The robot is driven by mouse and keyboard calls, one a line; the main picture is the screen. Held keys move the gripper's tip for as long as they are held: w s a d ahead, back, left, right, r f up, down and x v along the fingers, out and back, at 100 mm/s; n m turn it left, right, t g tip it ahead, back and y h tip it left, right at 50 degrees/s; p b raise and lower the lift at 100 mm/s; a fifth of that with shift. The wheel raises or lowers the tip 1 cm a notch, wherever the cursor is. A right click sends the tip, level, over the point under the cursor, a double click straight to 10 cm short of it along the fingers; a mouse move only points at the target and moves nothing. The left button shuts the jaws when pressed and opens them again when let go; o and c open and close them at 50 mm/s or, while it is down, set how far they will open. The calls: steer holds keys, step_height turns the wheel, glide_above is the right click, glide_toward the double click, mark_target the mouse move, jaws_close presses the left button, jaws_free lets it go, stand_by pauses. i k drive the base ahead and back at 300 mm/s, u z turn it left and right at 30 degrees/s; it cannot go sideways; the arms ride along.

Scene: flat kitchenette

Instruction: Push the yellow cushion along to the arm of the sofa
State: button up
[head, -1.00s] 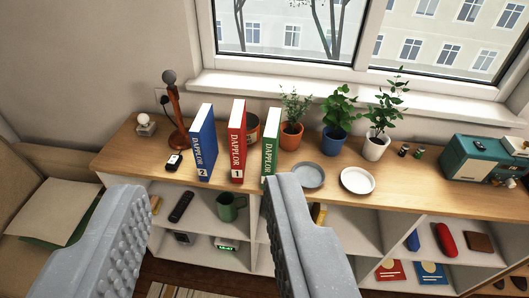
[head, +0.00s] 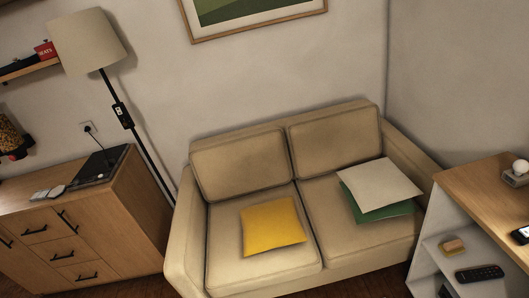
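The yellow cushion (head: 272,225) lies on the left seat of the beige sofa (head: 262,272), near the middle of that seat. A gap of bare seat shows between it and the sofa's left arm (head: 186,232). The sofa's right arm (head: 410,148) is farther off, beyond the right seat. A cream cushion (head: 378,182) lies on the right seat, partly over a green cushion (head: 384,213). My gripper is not in the head view now.
A wooden cabinet (head: 135,215) with a dark flat device on top stands left of the sofa. A floor lamp (head: 90,42) stands between them. A shelf unit (head: 465,190) stands close by the sofa's right end. Little floor shows.

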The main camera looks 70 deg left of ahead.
mark_target(273, 224)
steer(key=u, duration=1.5)
steer(key=i, duration=1.8)
steer(key=u, duration=0.5)
